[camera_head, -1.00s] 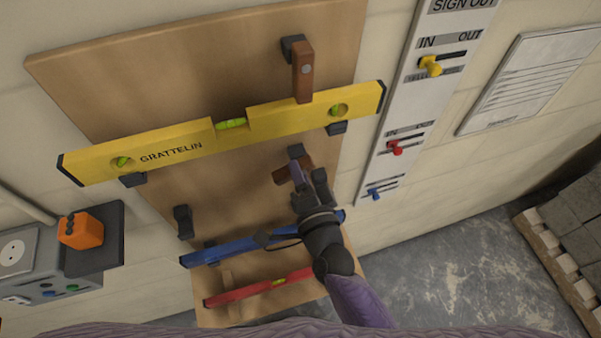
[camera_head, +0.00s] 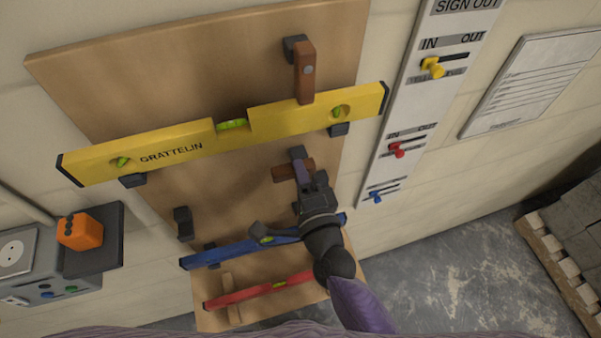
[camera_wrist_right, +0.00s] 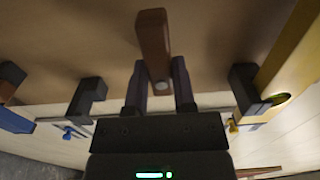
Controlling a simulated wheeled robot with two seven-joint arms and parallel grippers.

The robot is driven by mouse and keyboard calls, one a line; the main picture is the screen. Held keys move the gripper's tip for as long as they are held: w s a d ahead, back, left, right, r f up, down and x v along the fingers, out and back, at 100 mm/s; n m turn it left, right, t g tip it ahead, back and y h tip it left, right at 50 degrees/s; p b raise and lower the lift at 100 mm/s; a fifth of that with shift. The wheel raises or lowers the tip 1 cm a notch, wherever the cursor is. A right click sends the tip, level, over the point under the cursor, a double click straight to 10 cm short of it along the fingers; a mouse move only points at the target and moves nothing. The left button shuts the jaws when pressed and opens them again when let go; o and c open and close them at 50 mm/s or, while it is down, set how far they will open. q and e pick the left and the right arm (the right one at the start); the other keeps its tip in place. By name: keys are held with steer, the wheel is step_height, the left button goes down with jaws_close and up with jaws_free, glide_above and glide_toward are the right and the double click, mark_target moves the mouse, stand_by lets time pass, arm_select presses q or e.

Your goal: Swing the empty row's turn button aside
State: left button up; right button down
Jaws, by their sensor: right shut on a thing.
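The empty row lies between the yellow level (camera_head: 175,145) and the blue level (camera_head: 232,250) on the wooden board. Its turn button (camera_head: 281,173), a short brown wooden bar, lies nearly level in the head view, just below the row's right hook (camera_head: 298,153). My right gripper (camera_head: 302,174) is shut on the button, covering part of it. My left gripper is not in view.
The row's left hook (camera_head: 183,222) is bare. Another turn button (camera_head: 304,75) stands upright over the yellow level's right part. A red level (camera_head: 250,292) hangs lowest. A sign-out board (camera_head: 400,115) is on the wall to the right. An orange block (camera_head: 80,231) sits at left.

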steer(key=shift+c, duration=2.2)
jaws_free()
steer(key=v, duration=1)
steer(key=shift+b, duration=0.45)
